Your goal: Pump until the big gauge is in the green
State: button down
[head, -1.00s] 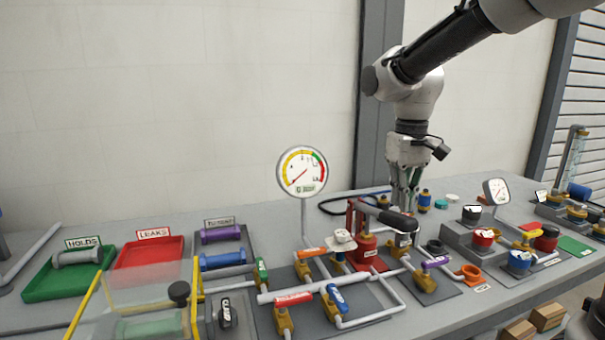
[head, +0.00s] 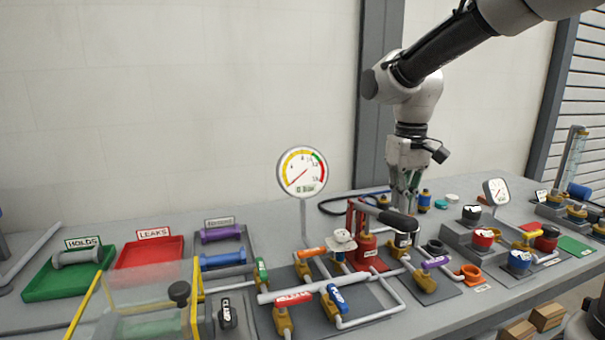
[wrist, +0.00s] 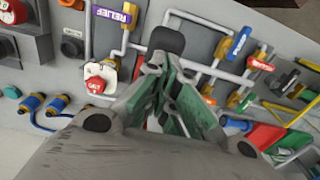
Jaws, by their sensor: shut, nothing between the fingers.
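The big gauge (head: 302,172) stands on a post at the bench's middle. Its needle points down left at the low end, and its readout appears to say 0 bar. The red pump (head: 366,246) stands right of the post, with a lever ending in a black grip (head: 397,221). The grip also shows in the wrist view (wrist: 167,40), just beyond my fingertips. My gripper (head: 404,207) points down at the grip, its fingers shut and empty. The grip hides its fingertips in the head view, so I cannot tell whether they touch it.
The purple relief handle (head: 436,262) is right of the pump. Orange (head: 312,252), blue (head: 337,298) and red (head: 293,299) valve handles sit on pipes in front and left. A small gauge (head: 496,191) stands to the right. The green tray (head: 50,288) and red tray (head: 150,253) lie left.

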jog(key=shift+f, duration=4.25)
jog(key=shift+r, duration=4.6)
jog(key=shift+f, duration=0.15)
jog(key=shift+f, duration=4.5)
jog(key=shift+r, duration=4.65)
jog(key=shift+f, duration=0.1)
jog(key=shift+f, duration=4.6)
jog(key=shift+r, duration=4.7)
